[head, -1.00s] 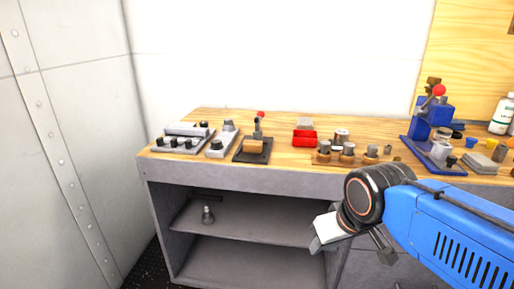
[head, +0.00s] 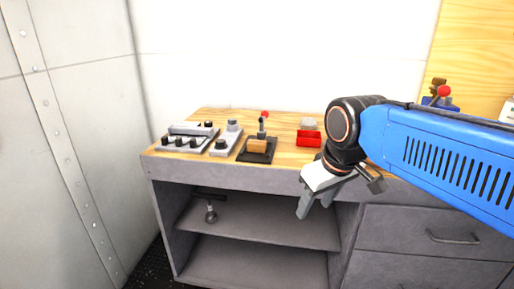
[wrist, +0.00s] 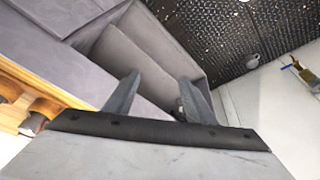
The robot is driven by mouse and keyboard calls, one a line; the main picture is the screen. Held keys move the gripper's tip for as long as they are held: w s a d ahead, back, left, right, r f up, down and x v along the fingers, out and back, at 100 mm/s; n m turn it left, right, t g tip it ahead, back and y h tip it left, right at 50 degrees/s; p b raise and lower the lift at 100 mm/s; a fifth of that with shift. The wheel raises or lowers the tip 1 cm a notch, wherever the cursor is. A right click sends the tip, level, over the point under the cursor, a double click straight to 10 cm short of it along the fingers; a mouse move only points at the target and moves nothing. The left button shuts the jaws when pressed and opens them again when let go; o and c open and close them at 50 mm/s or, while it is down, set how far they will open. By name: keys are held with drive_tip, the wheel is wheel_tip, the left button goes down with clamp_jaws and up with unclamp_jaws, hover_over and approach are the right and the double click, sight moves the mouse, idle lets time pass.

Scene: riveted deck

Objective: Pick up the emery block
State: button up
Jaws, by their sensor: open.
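No object can be firmly told as the emery block. A tan block (head: 257,146) sits at the front of a dark lever base on the bench, and a small grey block (head: 309,124) stands behind a red bin. My gripper (head: 315,208) is open and empty, in front of the bench and below its top, fingers pointing down. Its two spread fingers also show in the wrist view (wrist: 160,80), with nothing between them but the shelf unit beyond. My arm hides the right part of the bench top.
The wooden bench top (head: 190,159) carries a grey knob panel (head: 187,142) and a smaller knob unit (head: 225,143) on the left. Open shelves (head: 262,224) and drawers (head: 440,236) lie below. A riveted wall (head: 70,130) stands at left. Dark grating (wrist: 215,35) covers the floor.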

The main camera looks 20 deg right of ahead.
drive_tip(key=w+a+r+n+g, duration=0.25)
drive_tip(key=w+r+n, duration=0.25)
drive_tip(key=w+r, duration=0.85)
wheel_tip(320, 180, up, 10)
drive_tip(key=n+g, duration=0.2)
drive_tip(key=n, duration=0.3)
hover_over(257, 142)
drive_tip(key=shift+t, duration=0.25)
drive_tip(key=f, duration=1.1)
drive_tip(key=shift+w+f, duration=0.25)
drive_tip(key=shift+f, duration=0.15)
drive_tip(key=shift+s+f, duration=0.2)
drive_tip(key=shift+f, duration=2.45)
drive_tip(key=c, duration=1.2)
